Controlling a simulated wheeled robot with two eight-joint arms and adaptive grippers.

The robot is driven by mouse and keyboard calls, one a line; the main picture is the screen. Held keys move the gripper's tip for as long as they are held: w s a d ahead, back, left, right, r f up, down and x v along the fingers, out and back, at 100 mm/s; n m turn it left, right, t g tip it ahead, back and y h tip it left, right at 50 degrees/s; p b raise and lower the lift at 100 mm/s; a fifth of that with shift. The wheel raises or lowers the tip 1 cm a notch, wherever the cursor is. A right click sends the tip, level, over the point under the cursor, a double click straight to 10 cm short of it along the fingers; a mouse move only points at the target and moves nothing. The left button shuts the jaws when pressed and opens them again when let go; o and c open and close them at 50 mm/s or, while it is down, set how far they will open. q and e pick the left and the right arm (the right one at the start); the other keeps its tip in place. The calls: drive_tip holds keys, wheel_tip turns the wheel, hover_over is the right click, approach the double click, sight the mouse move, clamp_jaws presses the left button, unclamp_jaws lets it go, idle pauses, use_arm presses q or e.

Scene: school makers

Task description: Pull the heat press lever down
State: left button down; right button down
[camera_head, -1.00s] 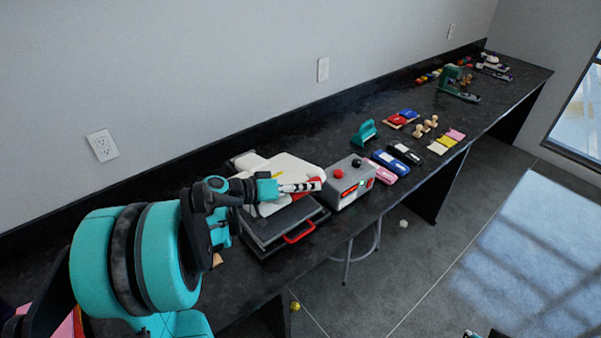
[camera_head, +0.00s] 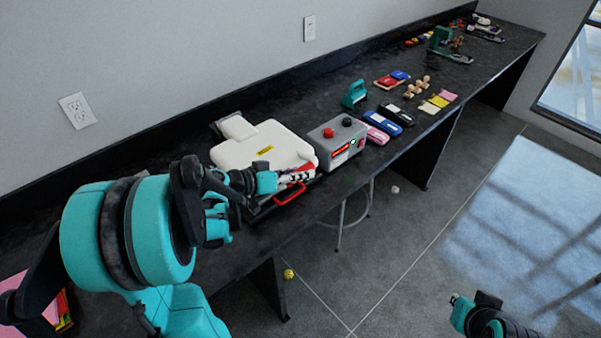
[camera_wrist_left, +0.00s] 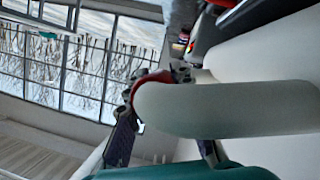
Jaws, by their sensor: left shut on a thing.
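My left gripper (camera_head: 299,174) is at the front right of the plate and is shut on the lever. In the left wrist view the lever (camera_wrist_left: 225,110) is a rounded white bar with a red part, crossing between the fingers; the exact contact is partly hidden. My right gripper (camera_head: 458,302) shows at the lower right, above the floor, too small to judge its jaws.
A grey control box (camera_head: 337,143) with red and black knobs stands close to the right of the press. Beyond it are a teal tool (camera_head: 355,94), ink pads (camera_head: 388,118) and wooden stamps (camera_head: 416,87). A stool (camera_head: 345,215) is under the bench. The floor at right is open.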

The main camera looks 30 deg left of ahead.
use_arm(q)
drive_tip(key=c, duration=1.4)
unclamp_jaws()
drive_tip(key=shift+s+f, duration=0.1)
drive_tip(key=shift+f, duration=0.2)
drive_tip(key=shift+c, duration=0.2)
drive_tip(key=shift+o, duration=0.6)
drive_tip(key=shift+r, duration=0.1)
drive_tip(key=v, duration=1.2)
